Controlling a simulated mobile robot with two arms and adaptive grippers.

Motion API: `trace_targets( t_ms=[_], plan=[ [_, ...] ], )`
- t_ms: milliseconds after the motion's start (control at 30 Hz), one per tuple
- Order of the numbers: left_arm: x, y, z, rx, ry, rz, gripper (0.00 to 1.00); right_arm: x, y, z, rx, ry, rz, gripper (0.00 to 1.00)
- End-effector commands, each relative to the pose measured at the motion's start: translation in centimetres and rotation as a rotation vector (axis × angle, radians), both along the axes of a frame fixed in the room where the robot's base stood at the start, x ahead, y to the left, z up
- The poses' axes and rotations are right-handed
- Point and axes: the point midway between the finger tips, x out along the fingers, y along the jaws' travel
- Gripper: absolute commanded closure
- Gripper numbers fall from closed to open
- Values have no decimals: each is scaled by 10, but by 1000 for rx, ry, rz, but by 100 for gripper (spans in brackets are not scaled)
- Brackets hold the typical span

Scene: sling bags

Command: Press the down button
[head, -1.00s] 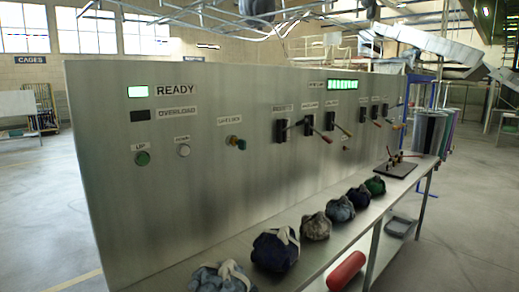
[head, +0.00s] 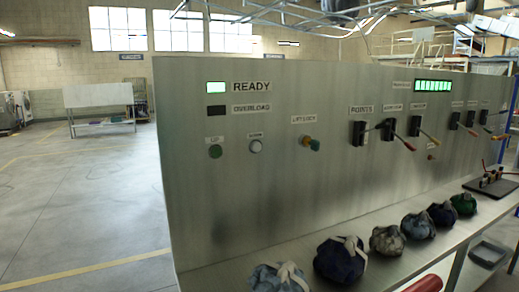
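The down button (head: 256,146) is a round pale white-grey button on the left part of the upright metal control panel (head: 240,205). A small label, too blurred to read surely, sits just above it. A green button (head: 215,152) labelled UP is to its left. To its right is a green and orange knob (head: 311,143) under a label that looks like LIFT LOCK. Neither of my grippers shows in the head view.
A lit green READY lamp (head: 216,87) and dark OVERLOAD lamp (head: 216,110) are above the buttons. Several levers (head: 402,139) line the panel's right. Several cloth bags (head: 389,240) lie on the shelf (head: 430,256) below. The floor (head: 80,190) left of the panel is clear.

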Motion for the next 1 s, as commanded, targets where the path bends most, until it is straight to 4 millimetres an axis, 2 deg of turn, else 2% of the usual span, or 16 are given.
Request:
trace_targets(
  t_ms=[233, 1000],
  plan=[
    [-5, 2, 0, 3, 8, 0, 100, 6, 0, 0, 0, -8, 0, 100],
    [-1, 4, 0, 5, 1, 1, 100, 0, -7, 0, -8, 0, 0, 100]
  ],
)
